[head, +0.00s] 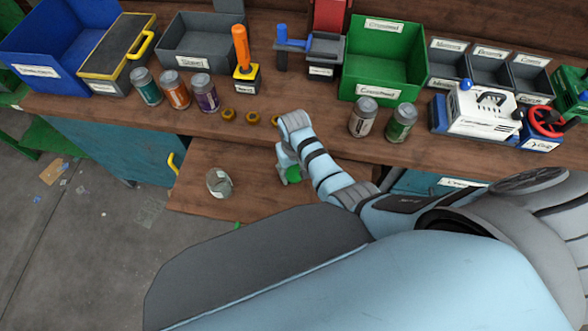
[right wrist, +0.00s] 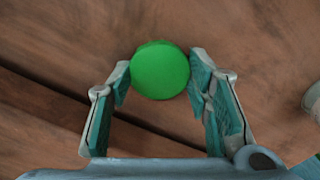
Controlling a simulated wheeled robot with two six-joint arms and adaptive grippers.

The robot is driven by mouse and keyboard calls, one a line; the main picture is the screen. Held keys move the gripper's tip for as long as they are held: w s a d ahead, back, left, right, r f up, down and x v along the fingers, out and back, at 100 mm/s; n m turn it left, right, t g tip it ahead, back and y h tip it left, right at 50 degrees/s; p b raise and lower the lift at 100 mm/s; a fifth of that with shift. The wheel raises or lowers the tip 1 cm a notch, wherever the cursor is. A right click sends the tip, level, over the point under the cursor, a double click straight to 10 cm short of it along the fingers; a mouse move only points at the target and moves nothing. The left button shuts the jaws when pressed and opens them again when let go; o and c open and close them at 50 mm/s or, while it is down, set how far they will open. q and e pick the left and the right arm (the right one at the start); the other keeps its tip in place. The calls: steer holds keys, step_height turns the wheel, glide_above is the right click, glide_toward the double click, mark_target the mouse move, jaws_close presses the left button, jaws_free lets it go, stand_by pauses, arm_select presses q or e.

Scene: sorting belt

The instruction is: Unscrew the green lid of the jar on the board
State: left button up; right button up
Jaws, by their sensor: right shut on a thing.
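The glass jar (head: 219,183) stands on the wooden pull-out board (head: 190,200) in the head view, with no lid on it. The green lid (head: 291,175) is apart from the jar, to its right. My right gripper (right wrist: 160,75) is shut on the lid, with a finger on each side of the green disc (right wrist: 160,70) in the right wrist view. Brown wood lies below the lid there. My right arm hides part of the board in the head view. My left gripper is not in view.
Several cans, including a purple one (head: 205,92), stand on the bench above the board. Small brown rings (head: 229,115) lie at its front edge. A blue bin (head: 60,45), a green crate (head: 384,60) and a white device (head: 482,108) stand behind. The board left of the jar is clear.

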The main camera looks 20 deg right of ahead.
steer(key=o, duration=1.3)
steer(key=shift+f, duration=0.1)
